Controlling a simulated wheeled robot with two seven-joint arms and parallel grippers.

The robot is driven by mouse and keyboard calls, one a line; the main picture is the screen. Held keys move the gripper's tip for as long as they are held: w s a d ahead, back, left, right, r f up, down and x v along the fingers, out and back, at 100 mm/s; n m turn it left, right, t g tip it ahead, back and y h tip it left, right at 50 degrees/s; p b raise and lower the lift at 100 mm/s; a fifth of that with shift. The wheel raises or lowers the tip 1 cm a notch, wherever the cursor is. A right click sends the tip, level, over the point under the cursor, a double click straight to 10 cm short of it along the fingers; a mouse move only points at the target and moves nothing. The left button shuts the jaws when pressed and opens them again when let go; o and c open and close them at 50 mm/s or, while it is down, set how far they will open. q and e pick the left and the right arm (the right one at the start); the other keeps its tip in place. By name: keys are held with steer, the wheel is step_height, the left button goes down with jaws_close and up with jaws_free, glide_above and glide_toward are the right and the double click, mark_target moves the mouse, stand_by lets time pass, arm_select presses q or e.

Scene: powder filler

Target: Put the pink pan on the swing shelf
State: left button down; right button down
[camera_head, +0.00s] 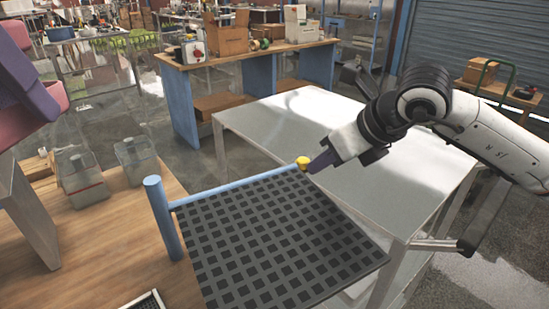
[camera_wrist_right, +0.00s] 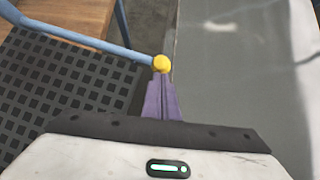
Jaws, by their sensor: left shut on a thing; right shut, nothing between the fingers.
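The swing shelf (camera_head: 280,240) is a dark, empty grid panel. Its blue rail (camera_head: 235,187) runs from a blue post (camera_head: 162,218) to a yellow knob (camera_head: 303,163). My right gripper (camera_head: 318,163) is shut and empty, its purple fingertips at the knob. The right wrist view shows the knob (camera_wrist_right: 161,63) just beyond the fingertips (camera_wrist_right: 160,80); I cannot tell whether they touch. The pink pan (camera_head: 18,118) is cut off at the upper left edge of the head view. My left gripper's purple fingers (camera_head: 22,75) are shut on it, mostly out of frame.
A wooden table (camera_head: 105,240) at the left holds two clear containers with grey lids (camera_head: 80,178) (camera_head: 138,157). A bare metal table (camera_head: 300,115) stands behind and right of the shelf. A grey upright panel (camera_head: 28,215) stands at the far left below the pan.

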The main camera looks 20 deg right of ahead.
steer(key=w+n+y, duration=0.1)
steer(key=w, duration=0.5)
steer(key=shift+w+a, duration=0.2)
steer(key=shift+a, duration=0.1)
steer(key=shift+r, duration=0.1)
